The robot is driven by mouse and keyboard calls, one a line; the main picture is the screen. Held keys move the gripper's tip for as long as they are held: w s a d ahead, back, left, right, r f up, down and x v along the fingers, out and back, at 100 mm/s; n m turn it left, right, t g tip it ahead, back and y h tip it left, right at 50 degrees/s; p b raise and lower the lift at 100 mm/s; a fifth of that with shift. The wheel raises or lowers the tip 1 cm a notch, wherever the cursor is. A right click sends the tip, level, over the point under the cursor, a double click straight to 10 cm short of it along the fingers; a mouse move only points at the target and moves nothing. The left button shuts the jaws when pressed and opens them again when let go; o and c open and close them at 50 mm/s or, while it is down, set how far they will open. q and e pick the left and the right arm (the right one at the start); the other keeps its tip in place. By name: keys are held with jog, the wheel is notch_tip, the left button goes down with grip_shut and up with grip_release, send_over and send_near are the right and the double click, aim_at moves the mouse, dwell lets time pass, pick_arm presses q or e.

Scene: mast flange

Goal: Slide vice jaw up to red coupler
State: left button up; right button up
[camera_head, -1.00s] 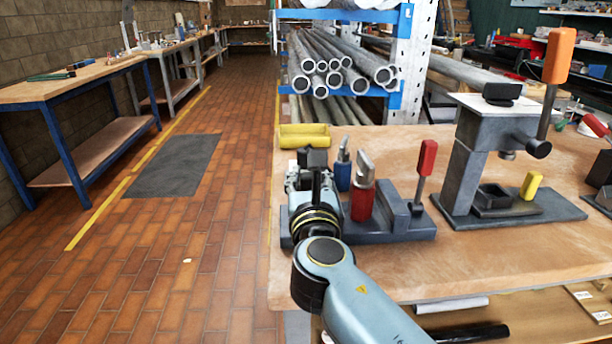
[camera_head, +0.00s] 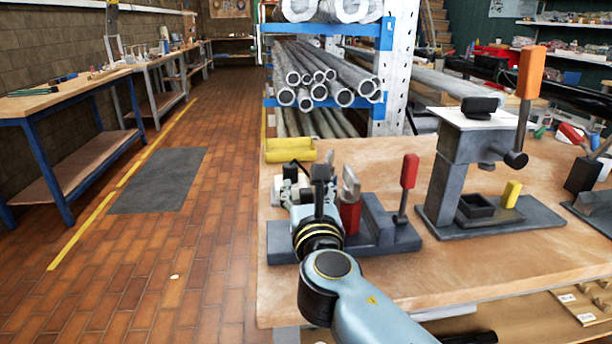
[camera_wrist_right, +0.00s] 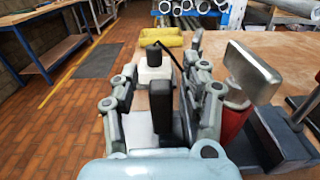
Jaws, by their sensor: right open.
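The red coupler (camera_head: 349,213) stands upright on the grey vice base (camera_head: 385,240), with a flat silver top. It also shows in the right wrist view (camera_wrist_right: 234,122), just right of the right finger. The fixed vice block (camera_head: 376,212) is right of it. My right gripper (camera_head: 318,182) is over the left part of the vice; its open fingers show in the wrist view (camera_wrist_right: 163,78). A white block with a black knob (camera_wrist_right: 153,68) and a dark upright piece (camera_wrist_right: 185,108) appear between them. I cannot tell which is the sliding jaw, or whether a finger touches it. My left gripper is out of view.
A red-handled lever (camera_head: 408,185) rises at the vice's right end. A press with an orange handle (camera_head: 531,72) stands farther right. A yellow block (camera_head: 290,150) lies behind the vice. The bench (camera_head: 450,270) is clear in front.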

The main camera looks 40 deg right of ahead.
notch_tip(320, 180, up, 9)
jog(key=shift+r, duration=0.2)
dwell(0.3)
